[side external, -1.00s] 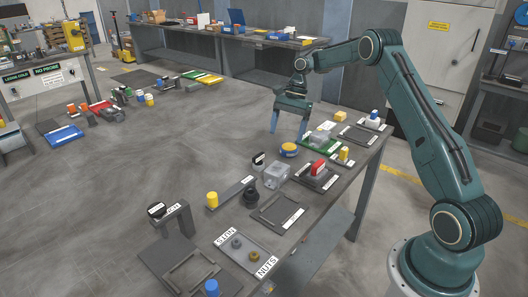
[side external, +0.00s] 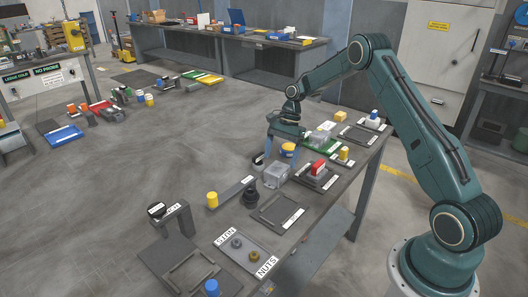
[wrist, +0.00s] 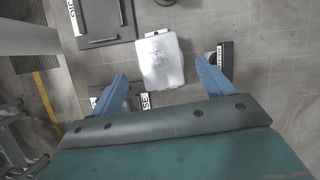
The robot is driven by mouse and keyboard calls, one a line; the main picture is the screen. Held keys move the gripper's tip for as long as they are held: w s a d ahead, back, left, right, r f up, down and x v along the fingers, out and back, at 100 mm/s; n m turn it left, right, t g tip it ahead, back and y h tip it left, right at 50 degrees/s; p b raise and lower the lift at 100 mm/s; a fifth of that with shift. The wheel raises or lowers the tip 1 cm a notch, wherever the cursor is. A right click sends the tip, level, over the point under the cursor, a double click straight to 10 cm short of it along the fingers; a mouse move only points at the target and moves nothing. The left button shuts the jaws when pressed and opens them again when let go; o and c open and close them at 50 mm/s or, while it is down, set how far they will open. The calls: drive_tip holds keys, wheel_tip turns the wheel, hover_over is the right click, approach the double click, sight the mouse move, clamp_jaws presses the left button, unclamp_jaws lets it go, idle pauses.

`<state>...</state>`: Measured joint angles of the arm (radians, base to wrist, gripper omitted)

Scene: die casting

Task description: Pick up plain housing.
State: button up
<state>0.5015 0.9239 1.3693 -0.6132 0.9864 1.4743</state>
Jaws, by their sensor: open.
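The plain housing (side external: 276,175) is a pale grey, box-like casting on the bench, near its middle. In the wrist view the housing (wrist: 161,60) lies ahead of the fingertips, between their lines, with its whole top face showing. My gripper (side external: 281,156) points down with its blue fingers spread, just behind and above the housing in the side view. Nothing is between the fingers, and they look apart from the housing.
A green tray (side external: 322,146) and a red-topped part (side external: 318,168) are to the housing's right. A black round part (side external: 250,196) and a dark labelled piece (side external: 258,161) are close on its left. An empty dark jig plate (side external: 277,212) lies in front.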

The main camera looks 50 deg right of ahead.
sight(277, 168)
drive_tip(key=shift+f, duration=0.15)
drive_tip(key=shift+x, duration=2.45)
drive_tip(key=shift+c, duration=0.4)
drive_tip(key=c, duration=1.4)
drive_tip(key=shift+o, duration=0.2)
wheel_tip(277, 168, up, 20)
drive_tip(key=shift+a, duration=0.25)
